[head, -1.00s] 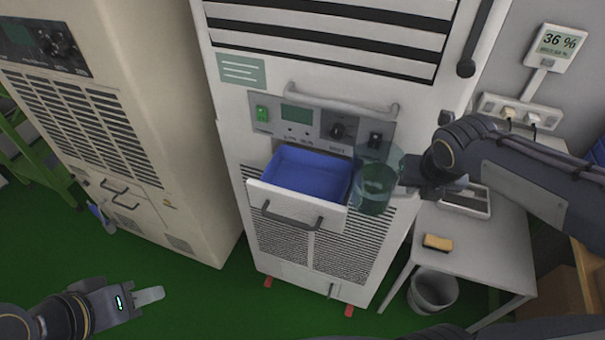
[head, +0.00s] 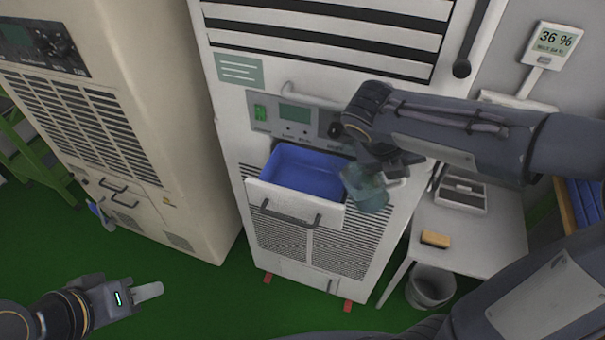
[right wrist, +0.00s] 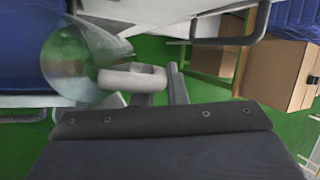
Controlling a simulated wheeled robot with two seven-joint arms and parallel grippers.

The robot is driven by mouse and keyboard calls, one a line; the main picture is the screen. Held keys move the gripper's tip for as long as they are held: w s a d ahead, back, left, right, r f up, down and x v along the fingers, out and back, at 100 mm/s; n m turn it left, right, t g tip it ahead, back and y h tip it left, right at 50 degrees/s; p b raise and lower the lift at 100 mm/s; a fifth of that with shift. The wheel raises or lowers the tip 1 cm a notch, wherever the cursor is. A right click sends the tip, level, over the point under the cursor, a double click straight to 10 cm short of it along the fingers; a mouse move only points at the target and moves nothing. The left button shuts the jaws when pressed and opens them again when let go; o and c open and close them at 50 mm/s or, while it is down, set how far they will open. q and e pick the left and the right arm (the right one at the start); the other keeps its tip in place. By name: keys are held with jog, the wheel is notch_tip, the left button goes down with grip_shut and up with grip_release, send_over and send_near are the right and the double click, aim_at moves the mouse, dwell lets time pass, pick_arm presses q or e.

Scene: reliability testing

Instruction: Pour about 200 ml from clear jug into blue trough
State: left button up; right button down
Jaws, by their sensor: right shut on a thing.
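The blue trough (head: 303,172) sits in the pulled-out drawer (head: 290,203) of the tall white cabinet. The clear jug (head: 366,190) is at the right edge of the drawer, tilted with its upper part toward the trough. My right gripper (head: 392,165) is shut on the jug; the arm partly covers it. In the right wrist view the jug (right wrist: 80,65) shows at the upper left, beside the gripper's fingers (right wrist: 140,82), with blue behind it. I cannot see a stream of liquid. My left gripper (head: 150,291) is low at the left, over the green floor, its fingers close together.
A side table (head: 480,225) to the right holds a yellow sponge (head: 436,239) and a grey tray (head: 461,193). A bin (head: 431,287) stands below. A beige cabinet (head: 120,120) stands at the left. A wall display (head: 553,45) reads 36 %.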

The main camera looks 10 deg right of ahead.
jog(key=a+r, duration=0.1)
jog(key=w+a+r+h+p, duration=0.1)
jog(key=shift+w+a+r+g+h, duration=0.1)
jog(key=shift+w+r+g+h, duration=0.05)
jog(key=shift+r+g+h, duration=0.2)
jog(key=shift+w+a+r+n+g+h+p, duration=0.15)
jog(key=shift+a+r+g+h+p, duration=0.1)
jog(key=shift+r+h, duration=0.15)
jog(key=shift+w+a+r+n+g+h+p, duration=0.15)
jog(key=shift+a+r+g+h, duration=0.1)
jog(key=shift+r, duration=0.2)
jog(key=shift+a+r, duration=0.1)
jog(key=shift+r, duration=0.15)
jog(key=shift+w+a+r+h+p, duration=0.15)
jog(key=shift+h+p, duration=0.15)
jog(key=shift+p, duration=0.2)
jog(key=shift+w+a+r+g+h, duration=0.15)
jog(key=shift+a+r+g+h, duration=0.1)
jog(key=shift+r+g+h, duration=0.2)
jog(key=shift+w+a+r+n+h, duration=0.1)
jog(key=shift+a+r+n+h, duration=0.1)
jog(key=shift+n+h, duration=0.1)
jog(key=shift+w+a+r+n+g+h, duration=0.2)
jog(key=shift+w+a+r+h, duration=0.1)
jog(key=shift+a+r+h, duration=0.2)
jog(key=shift+w+a+r+n+g+h, duration=0.1)
jog(key=shift+w+a+r+g+h, duration=0.1)
jog(key=shift+w+a+r+h, duration=0.25)
dwell(2.8)
